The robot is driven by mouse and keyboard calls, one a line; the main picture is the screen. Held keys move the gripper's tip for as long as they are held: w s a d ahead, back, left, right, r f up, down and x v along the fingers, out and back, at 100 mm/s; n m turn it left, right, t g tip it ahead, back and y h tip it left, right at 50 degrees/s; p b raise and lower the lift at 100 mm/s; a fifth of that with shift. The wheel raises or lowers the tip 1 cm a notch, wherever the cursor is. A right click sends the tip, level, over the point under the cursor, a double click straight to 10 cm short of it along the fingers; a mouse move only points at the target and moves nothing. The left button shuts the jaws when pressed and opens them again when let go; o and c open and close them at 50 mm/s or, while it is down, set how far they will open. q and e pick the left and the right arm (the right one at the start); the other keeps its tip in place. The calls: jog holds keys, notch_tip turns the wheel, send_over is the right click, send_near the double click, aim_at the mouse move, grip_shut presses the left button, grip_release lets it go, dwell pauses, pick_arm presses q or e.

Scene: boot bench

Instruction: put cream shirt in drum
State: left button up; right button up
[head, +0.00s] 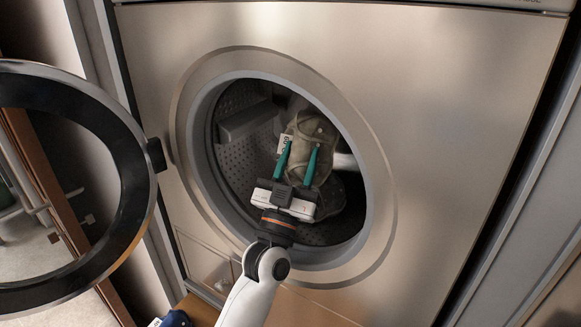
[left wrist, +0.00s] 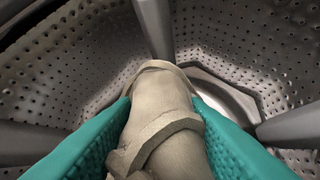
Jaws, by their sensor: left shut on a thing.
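The cream shirt (head: 318,125) is a bunched beige cloth inside the drum (head: 232,155) of the front-loading machine. My left gripper (head: 298,152) reaches in through the round opening and is shut on the shirt, with its teal fingers on either side. In the left wrist view the shirt (left wrist: 160,110) fills the space between the two fingers, with folded bands across it. The perforated drum wall (left wrist: 75,60) and its ribs lie beyond it. Whether the shirt touches the drum wall is unclear. My right gripper is not in view.
The round machine door (head: 140,190) stands open at the left. The opening's rim (head: 378,195) surrounds my left wrist. A dark grey shape (head: 331,196) shows in the drum beside the gripper. A blue item (head: 174,319) lies at the bottom edge, partly cut off.

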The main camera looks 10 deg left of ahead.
pick_arm(q)
jog(key=shift+w+d, duration=0.1)
jog(key=shift+w, duration=0.15)
jog(key=o, duration=1.2)
jog(key=shift+f, duration=0.1)
jog(key=b+v, duration=0.3)
jog(key=v, duration=0.7)
jog(key=shift+s+f+b, duration=0.2)
jog(key=shift+f+b, duration=0.15)
jog(key=shift+b, duration=0.05)
jog(key=shift+s+f, duration=0.3)
jog(key=shift+s, duration=0.2)
